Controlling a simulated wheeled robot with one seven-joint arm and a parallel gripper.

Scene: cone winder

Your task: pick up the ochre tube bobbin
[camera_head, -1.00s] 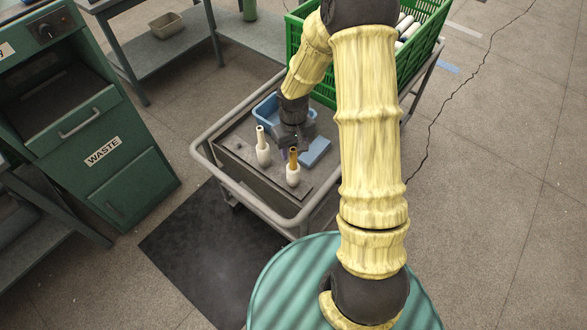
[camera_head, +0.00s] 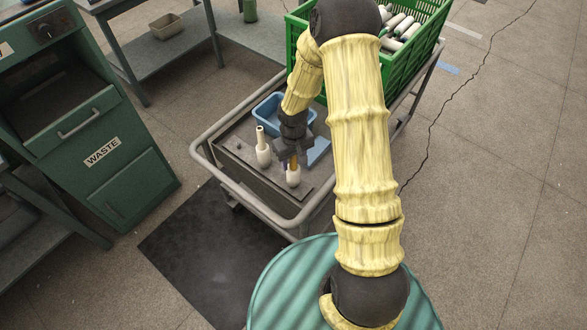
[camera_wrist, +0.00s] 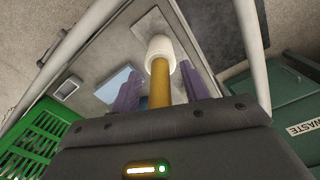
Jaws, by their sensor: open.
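The ochre tube bobbin (camera_head: 293,178) stands upright on the cart's tray, its white yarn low on the tube. In the wrist view its ochre tube (camera_wrist: 160,84) rises between the two purple fingers of my gripper (camera_wrist: 158,90). The white yarn (camera_wrist: 160,50) lies beyond the fingertips. My gripper (camera_head: 290,160) is open around the tube, with a finger on each side. In the head view the gripper hides the top of the tube. I cannot tell whether a finger touches it.
A second bobbin with a pale tube (camera_head: 263,150) stands close by on the left. A blue bin (camera_head: 268,105) and a flat blue piece (camera_head: 319,151) lie behind. The cart's grey rail (camera_head: 240,192) surrounds the tray. A green crate (camera_head: 432,52) with several bobbins stands behind.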

